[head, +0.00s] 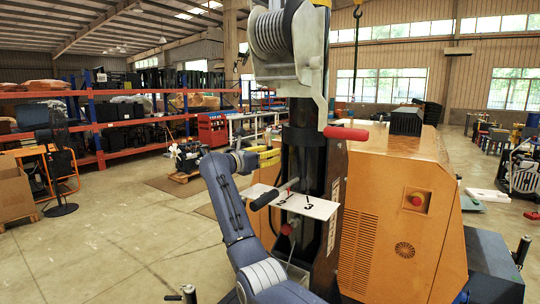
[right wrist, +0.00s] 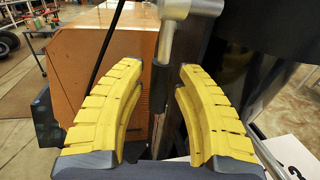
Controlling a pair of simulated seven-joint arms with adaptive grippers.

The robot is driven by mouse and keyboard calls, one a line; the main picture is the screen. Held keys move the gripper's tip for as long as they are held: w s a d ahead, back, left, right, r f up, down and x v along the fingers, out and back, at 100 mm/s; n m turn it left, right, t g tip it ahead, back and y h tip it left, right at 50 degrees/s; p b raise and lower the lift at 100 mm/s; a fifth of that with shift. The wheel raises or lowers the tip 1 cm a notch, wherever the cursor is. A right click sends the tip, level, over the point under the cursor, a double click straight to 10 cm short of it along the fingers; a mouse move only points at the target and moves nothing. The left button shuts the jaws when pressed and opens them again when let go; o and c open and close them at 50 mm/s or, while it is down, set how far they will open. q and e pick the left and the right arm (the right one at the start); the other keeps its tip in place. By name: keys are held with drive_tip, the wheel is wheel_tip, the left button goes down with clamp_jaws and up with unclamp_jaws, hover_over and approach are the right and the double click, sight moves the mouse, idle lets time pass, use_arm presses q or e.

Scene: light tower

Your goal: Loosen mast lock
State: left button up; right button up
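The mast (head: 303,170) stands upright in the middle of the head view. At its front is a lever, apparently the mast lock, with a grey rod and black grip (head: 264,200), above a white plate (head: 310,205) marked 2 and 3. My right gripper (head: 268,157) is open, its yellow fingers left of the mast and above the lever in the head view. In the right wrist view, the grey rod (right wrist: 168,40) and its dark grip lie beyond and between the spread fingers (right wrist: 157,72). I cannot tell whether they touch. My left gripper is not in view.
A winch (head: 270,35) sits high on the mast, with a red-handled crank (head: 345,133) below it. The orange housing (head: 400,210), with a red stop button, stands right of the mast. Orange shelving (head: 140,120) is far left. The floor at left is mostly clear.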

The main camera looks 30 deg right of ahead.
clamp_jaws()
drive_tip(key=shift+a, duration=0.1)
